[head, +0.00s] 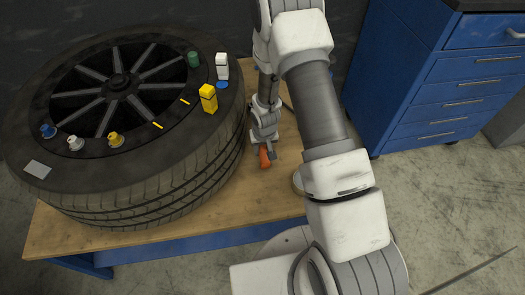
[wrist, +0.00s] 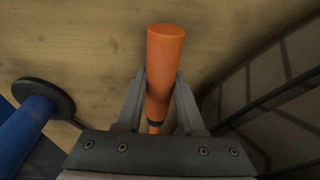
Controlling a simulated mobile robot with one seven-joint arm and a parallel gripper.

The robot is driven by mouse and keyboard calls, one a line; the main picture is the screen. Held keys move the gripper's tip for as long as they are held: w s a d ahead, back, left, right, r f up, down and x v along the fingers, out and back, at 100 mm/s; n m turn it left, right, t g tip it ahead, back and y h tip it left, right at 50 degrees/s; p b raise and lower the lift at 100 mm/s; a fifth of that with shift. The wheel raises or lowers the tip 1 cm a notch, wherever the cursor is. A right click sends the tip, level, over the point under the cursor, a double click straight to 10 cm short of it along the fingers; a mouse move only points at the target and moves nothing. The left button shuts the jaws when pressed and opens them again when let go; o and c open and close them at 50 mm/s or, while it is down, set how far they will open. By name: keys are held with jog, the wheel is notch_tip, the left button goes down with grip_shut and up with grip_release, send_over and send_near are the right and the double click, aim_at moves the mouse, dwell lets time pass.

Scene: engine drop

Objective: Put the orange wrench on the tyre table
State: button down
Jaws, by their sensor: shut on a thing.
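The orange wrench (head: 265,158) is at the tip of my gripper (head: 263,147), over the wooden top of the tyre table (head: 195,212), just right of the tyre. The wrist view shows its thick orange handle (wrist: 166,55) between the two fingers of my gripper (wrist: 158,85), which are shut on it. The rest of the wrench is hidden behind the gripper body. I cannot tell whether the wrench touches the table.
A large tyre (head: 150,195) fills the table's left side. On it stand a yellow item (head: 208,98), a white item (head: 222,66), a green item (head: 193,59) and several small fittings. A blue drawer cabinet (head: 420,75) stands at right. Bare wood lies in front of the tyre.

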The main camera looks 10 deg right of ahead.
jog(key=c, duration=0.5)
grip_release()
jog(key=shift+f, duration=0.1)
